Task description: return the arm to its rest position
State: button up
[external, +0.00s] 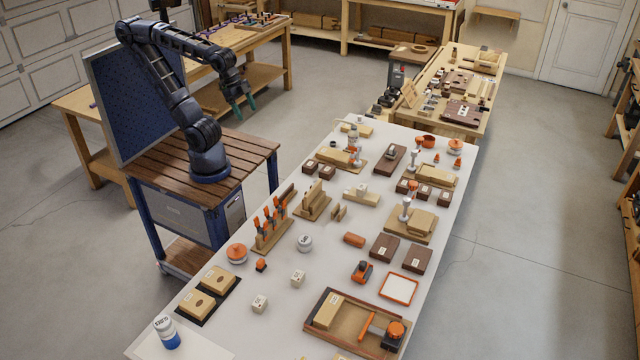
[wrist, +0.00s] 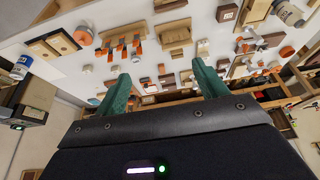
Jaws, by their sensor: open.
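My arm stands on a wooden-topped cart (external: 240,150) in the external view, folded up and out over the floor behind the white table. My gripper (external: 241,105) hangs at its end with green fingers pointing down, apart from any object. In the wrist view my gripper (wrist: 165,85) shows its two green fingers spread apart with nothing between them. The white table top lies beyond the fingertips there.
The white table (external: 325,262) holds several wooden blocks, trays, orange-handled tools (external: 272,218) and a blue-and-white jar (external: 167,332). A blue pegboard panel (external: 140,110) stands right beside my arm. Open floor (external: 320,95) lies right of my gripper.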

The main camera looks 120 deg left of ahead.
jog(key=shift+s+d+f, duration=0.1)
jog(key=shift+s+f, duration=0.1)
jog(key=shift+s, duration=0.2)
jog(key=shift+s+d+f, duration=0.1)
jog(key=shift+s+f, duration=0.05)
jog(key=shift+s, duration=0.25)
